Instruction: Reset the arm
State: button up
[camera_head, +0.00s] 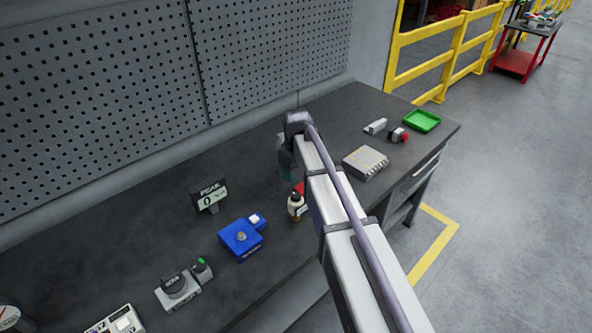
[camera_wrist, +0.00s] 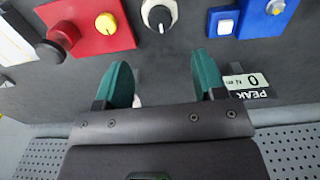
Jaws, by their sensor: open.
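My gripper (camera_wrist: 161,62) shows in the wrist view with its two green fingers spread apart and nothing held between them. In the head view my gripper (camera_head: 286,160) is partly hidden by my arm, which reaches out over the dark workbench (camera_head: 155,220). A black knob with a white marking (camera_wrist: 159,15) lies ahead of the fingertips, apart from them. The blue unit (camera_head: 241,238) with a pale button sits left of my arm; it also shows in the wrist view (camera_wrist: 268,20). The PEAK display (camera_head: 209,196) reads 0 and stands behind the blue unit.
A red box with a yellow button (camera_wrist: 96,26) and a dark round knob (camera_wrist: 47,52) show in the wrist view. A ribbed grey block (camera_head: 365,162), a red button (camera_head: 399,135) and a green tray (camera_head: 422,121) lie right of my arm. A pegboard (camera_head: 90,100) rises behind.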

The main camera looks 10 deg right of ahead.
jog(key=shift+r, duration=0.2)
dwell(0.3)
jog(key=s+f+m+b, duration=0.3)
jog(key=s, duration=0.8)
jog(key=s+f+m+b, duration=0.3)
jog(key=s+b, duration=0.1)
jog(key=s, duration=0.8)
jog(key=shift+s+a+f, duration=0.15)
jog(key=shift+s+f, duration=0.15)
